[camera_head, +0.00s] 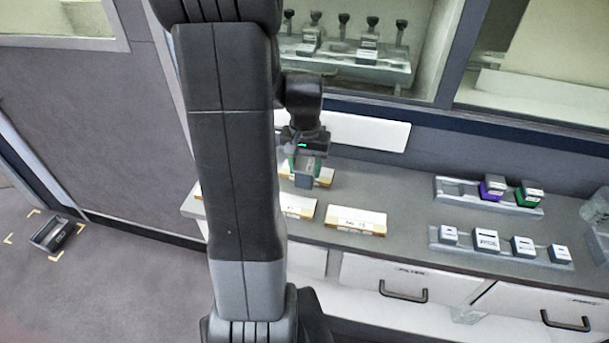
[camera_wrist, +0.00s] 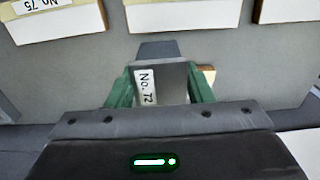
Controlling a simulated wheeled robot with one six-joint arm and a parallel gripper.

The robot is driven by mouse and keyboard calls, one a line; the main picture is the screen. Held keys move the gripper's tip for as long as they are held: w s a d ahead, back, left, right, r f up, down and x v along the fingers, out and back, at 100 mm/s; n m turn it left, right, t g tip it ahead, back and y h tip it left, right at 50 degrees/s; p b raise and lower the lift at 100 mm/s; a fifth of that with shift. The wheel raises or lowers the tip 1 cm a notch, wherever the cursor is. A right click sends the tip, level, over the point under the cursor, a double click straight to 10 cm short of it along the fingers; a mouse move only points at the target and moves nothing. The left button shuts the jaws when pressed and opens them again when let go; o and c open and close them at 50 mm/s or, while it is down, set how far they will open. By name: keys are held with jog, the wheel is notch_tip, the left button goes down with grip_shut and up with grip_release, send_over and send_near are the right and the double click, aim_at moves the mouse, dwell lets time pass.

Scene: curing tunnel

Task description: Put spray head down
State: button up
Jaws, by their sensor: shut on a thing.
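My gripper (camera_head: 304,160) is above the grey counter, over the left group of labelled cream blocks. It is shut on a grey spray head (camera_head: 304,181). In the wrist view the spray head (camera_wrist: 162,84) sits between the two green-sided fingers, with a white label reading "No. 72" facing the camera. A darker grey end of it points away from the gripper. In the head view a cream block (camera_head: 325,177) shows just behind and beside the held head. I cannot tell whether the spray head touches anything below it.
Cream labelled blocks (camera_head: 356,221) lie on the counter (camera_head: 390,190). To the right, a grey rack (camera_head: 457,189) holds purple-banded and green-banded heads. Another rack (camera_head: 500,253) in front holds several pale pieces. More heads stand behind glass. A grey tray (camera_head: 55,236) lies on the floor, left.

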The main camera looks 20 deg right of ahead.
aim_at(305, 177)
jog(key=shift+f, duration=1.85)
jog(key=shift+f, duration=0.1)
jog(key=o, duration=1.3)
jog(key=shift+o, duration=0.2)
